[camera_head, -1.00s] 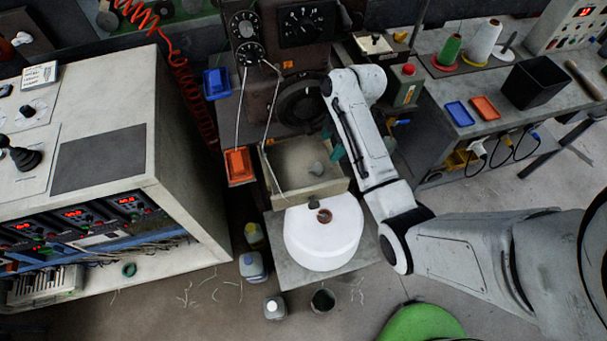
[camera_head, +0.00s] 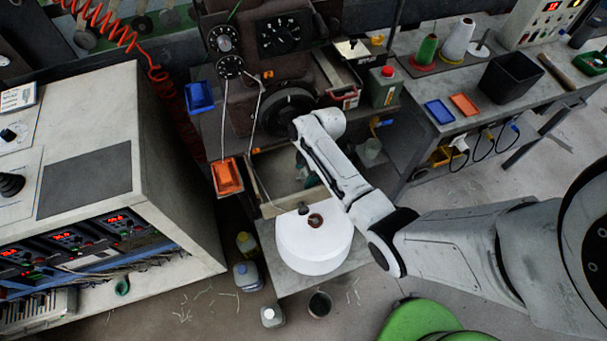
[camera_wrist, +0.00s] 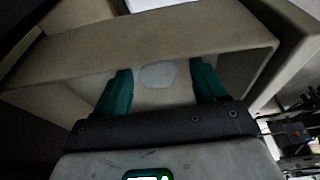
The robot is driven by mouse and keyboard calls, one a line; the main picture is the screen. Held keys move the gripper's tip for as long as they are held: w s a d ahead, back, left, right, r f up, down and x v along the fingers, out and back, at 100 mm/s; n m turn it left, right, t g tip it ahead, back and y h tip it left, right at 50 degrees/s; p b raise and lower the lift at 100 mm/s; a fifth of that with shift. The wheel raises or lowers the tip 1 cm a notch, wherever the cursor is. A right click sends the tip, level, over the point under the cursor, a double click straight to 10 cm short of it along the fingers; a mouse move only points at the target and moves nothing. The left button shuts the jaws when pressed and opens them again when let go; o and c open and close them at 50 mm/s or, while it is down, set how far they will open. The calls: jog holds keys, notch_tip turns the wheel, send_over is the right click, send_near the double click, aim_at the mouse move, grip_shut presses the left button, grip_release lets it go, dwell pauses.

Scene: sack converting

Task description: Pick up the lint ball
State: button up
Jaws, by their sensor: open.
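The lint ball (camera_wrist: 158,76) is a pale grey, rounded lump lying inside an open beige box, shown in the wrist view. The box (camera_head: 262,172) also shows in the head view, below the dark machine. My gripper (camera_wrist: 163,82) has two dark green fingers, spread apart, with the lint ball seen between their tips. Whether the fingers touch it cannot be told. In the head view my gripper (camera_head: 306,172) reaches down into the box, and I cannot make out the lint ball there.
A white round-fronted piece (camera_head: 312,250) stands directly in front of the box. An orange tray (camera_head: 227,176) hangs at its left. The box walls stand close around my gripper. A dark cup (camera_head: 319,304) and bottles (camera_head: 247,275) are on the floor nearby.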

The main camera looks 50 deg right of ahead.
jog(key=c, duration=1.2)
